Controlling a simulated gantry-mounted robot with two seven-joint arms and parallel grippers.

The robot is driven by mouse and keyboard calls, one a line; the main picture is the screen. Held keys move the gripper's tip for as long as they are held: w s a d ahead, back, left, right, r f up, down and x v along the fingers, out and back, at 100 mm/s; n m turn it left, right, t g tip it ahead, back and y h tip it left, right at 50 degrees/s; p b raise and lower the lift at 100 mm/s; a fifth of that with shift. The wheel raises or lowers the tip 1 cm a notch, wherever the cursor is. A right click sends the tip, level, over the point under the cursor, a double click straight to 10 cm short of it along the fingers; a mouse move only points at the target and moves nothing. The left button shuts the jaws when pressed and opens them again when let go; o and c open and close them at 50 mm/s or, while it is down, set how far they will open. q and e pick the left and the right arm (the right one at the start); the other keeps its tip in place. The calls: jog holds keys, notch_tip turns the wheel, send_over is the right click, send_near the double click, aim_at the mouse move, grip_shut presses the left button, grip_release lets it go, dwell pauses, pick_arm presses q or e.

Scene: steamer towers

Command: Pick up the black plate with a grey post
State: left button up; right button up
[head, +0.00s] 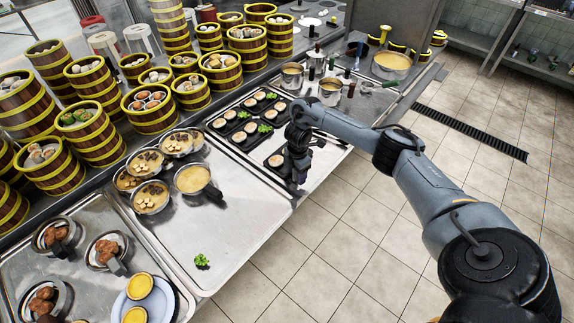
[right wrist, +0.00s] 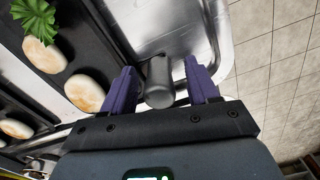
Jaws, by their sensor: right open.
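Several black plates with pale buns and green garnish lie in rows on the metal counter in the head view. The nearest black plate (head: 270,163) is just left of my right gripper (head: 297,176). In the right wrist view, a black plate (right wrist: 103,48) with two buns and a green sprig is at the left. A grey post (right wrist: 160,80) stands between the two purple fingers of my right gripper (right wrist: 161,88). The fingers are open on either side of it, with a gap visible on the right. Where the post joins the plate is unclear. My left gripper is out of view.
Bamboo steamer towers (head: 95,128) crowd the back left. Steel pots (head: 330,92) stand beyond the plates, and pans of yellow food (head: 192,179) are to the left. The counter's front edge (head: 292,212) is close to my gripper, with tiled floor beyond.

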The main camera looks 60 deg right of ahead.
jog(key=shift+f, duration=0.15)
jog(key=shift+c, duration=0.3)
grip_shut()
